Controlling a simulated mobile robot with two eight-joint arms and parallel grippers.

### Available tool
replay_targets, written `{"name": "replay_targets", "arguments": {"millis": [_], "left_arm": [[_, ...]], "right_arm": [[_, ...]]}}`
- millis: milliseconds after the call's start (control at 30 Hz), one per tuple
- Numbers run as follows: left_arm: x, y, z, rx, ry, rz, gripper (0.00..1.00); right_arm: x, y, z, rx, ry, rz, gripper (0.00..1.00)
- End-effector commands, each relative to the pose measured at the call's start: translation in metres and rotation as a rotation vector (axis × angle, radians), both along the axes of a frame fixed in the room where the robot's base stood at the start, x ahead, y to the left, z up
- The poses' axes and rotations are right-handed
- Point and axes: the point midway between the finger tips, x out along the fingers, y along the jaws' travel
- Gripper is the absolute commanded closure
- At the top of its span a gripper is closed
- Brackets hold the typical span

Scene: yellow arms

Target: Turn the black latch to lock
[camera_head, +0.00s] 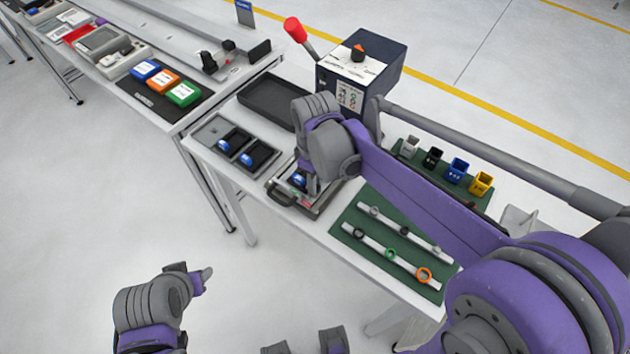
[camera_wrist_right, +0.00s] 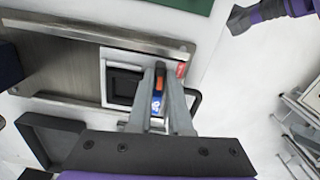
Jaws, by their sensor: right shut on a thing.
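My right gripper (camera_head: 307,190) reaches down over a flat case with a dark handle (camera_head: 280,197) on the table. In the right wrist view, my right gripper (camera_wrist_right: 167,72) is shut at a white-framed dark square (camera_wrist_right: 123,82). A small part with orange and blue areas (camera_wrist_right: 157,103) sits between its fingers. A red piece (camera_wrist_right: 181,69) lies just beside the fingertips. I cannot make out the black latch on its own; the fingers cover that spot. My left gripper (camera_head: 203,279) hangs low at the left over the floor, away from the table; its opening is unclear.
A tray with blue-and-black pieces (camera_head: 213,130) and an empty black tray (camera_head: 262,101) lie left of and behind the case. A dark box with a red-knobbed lever (camera_head: 389,57) stands behind. A green mat with rings on rails (camera_head: 350,216) and several small cups (camera_head: 456,170) lie to the right.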

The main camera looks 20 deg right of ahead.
Motion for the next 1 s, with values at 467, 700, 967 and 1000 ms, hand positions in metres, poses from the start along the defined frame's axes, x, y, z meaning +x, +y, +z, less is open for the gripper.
{"name": "replay_targets", "arguments": {"millis": [467, 700, 967, 1000], "left_arm": [[-0.0006, 0.0000, -0.0019, 0.000, 0.001, 0.000, 0.50], [-0.0005, 0.0000, -0.0018, 0.000, 0.001, 0.000, 0.50], [-0.0006, 0.0000, -0.0019, 0.000, 0.001, 0.000, 0.50], [-0.0006, 0.0000, -0.0019, 0.000, 0.001, 0.000, 0.50]], "right_arm": [[0.0004, 0.0001, 0.0007, 0.000, 0.000, -0.132, 1.00], [0.0004, 0.0000, 0.0008, 0.001, -0.001, -0.136, 1.00], [0.0004, 0.0000, 0.0006, 0.001, -0.001, -0.135, 0.70], [0.0004, 0.0000, 0.0006, 0.001, -0.001, -0.135, 0.70]]}}
